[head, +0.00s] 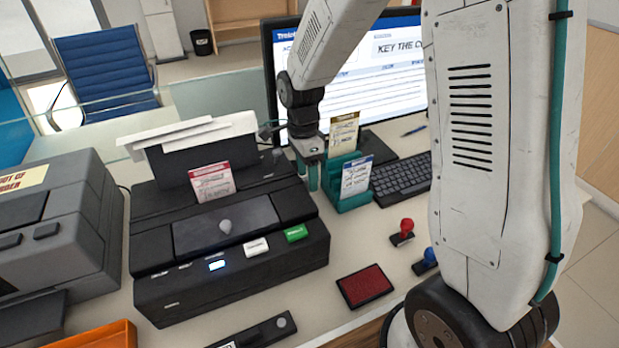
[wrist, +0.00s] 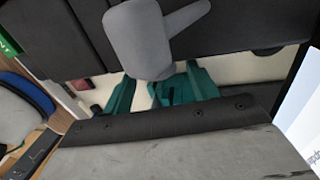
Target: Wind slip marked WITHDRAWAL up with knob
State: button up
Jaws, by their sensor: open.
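A slip with a red header (head: 212,183) stands upright in the slot of the black printer (head: 230,285); its header is too small to read surely. Two other slips, one yellow-headed (head: 343,134) and one blue-headed (head: 356,176), stand in the teal holder (head: 353,199) to the right. My gripper (head: 308,172) is open, with teal fingers, beside the printer's right rear side. In the wrist view, a grey knob with a short handle (wrist: 147,38) is just ahead of the fingers. I cannot tell whether they touch it. I cannot make out the knob in the head view.
The teal holder stands close to the right of my gripper. A monitor (head: 345,75) and keyboard (head: 400,178) are behind and right. A red ink pad (head: 365,287) and two stamps, red (head: 403,233) and blue (head: 427,262), lie in front. Another machine (head: 55,225) stands left.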

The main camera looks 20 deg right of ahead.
jog(key=shift+s+f, duration=0.15)
jog(key=shift+f, duration=0.95)
jog(key=c, duration=1)
jog(key=shift+s+r+t, duration=0.1)
jog(key=shift+s+t, duration=0.1)
jog(key=shift+t, duration=0.6)
jog(key=shift+s+t, duration=0.1)
jog(key=shift+t, duration=1.5)
jog(key=o, duration=1)
jog(key=v, duration=0.7)
jog(key=shift+s+r, duration=0.15)
jog(key=shift+r, duration=0.2)
